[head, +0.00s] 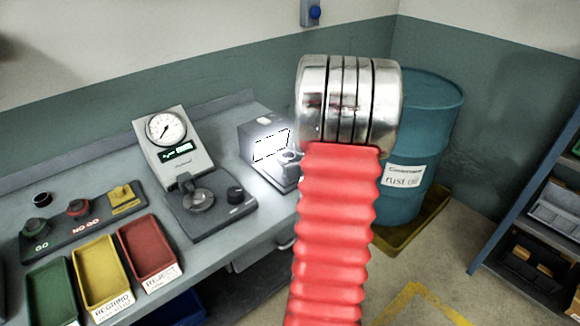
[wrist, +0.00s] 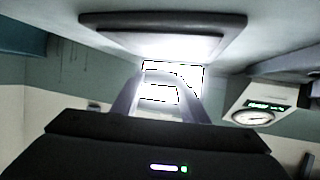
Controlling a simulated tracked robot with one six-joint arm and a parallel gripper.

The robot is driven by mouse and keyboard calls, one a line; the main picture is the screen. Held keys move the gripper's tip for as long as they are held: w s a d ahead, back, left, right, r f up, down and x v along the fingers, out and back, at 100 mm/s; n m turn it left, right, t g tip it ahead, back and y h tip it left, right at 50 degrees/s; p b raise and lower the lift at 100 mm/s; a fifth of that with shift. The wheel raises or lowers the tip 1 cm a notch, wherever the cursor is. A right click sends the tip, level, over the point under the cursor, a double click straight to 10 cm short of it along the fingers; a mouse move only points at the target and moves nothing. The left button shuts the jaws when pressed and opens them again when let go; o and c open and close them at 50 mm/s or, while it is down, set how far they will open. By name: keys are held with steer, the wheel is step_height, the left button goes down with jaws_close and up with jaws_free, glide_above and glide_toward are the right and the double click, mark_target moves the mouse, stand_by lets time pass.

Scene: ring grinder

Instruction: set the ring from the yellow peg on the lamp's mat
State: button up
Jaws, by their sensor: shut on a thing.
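The lamp (head: 265,141) is a grey box with a glowing white face at the right end of the bench, partly behind my arm. Its bright panel shows in the wrist view (wrist: 190,73) behind my fingers. The mat (wrist: 112,20) is a dark-rimmed, brightly lit pad at the top of the upside-down wrist view. My gripper (wrist: 162,85) is shut on the ring, a pale curved shape between the fingertips, washed out by glare. It is close to the mat; I cannot tell whether the ring touches it. The yellow peg (head: 122,192) looks bare.
Green (head: 37,226) and red (head: 78,208) pegs stand left of the yellow one, behind coloured trays. A dial gauge (head: 167,130) stands left of the lamp and shows at right in the wrist view. A blue drum (head: 432,110) stands beyond the bench.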

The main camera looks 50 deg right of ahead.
steer(key=shift+f, duration=1.45)
steer(key=shift+f, duration=0.15)
steer(key=o, duration=1.1)
steer(key=shift+o, duration=0.2)
steer(key=shift+s+r, duration=0.1)
steer(key=shift+r, duration=0.1)
steer(key=v, duration=1.2)
steer(key=shift+f, duration=0.1)
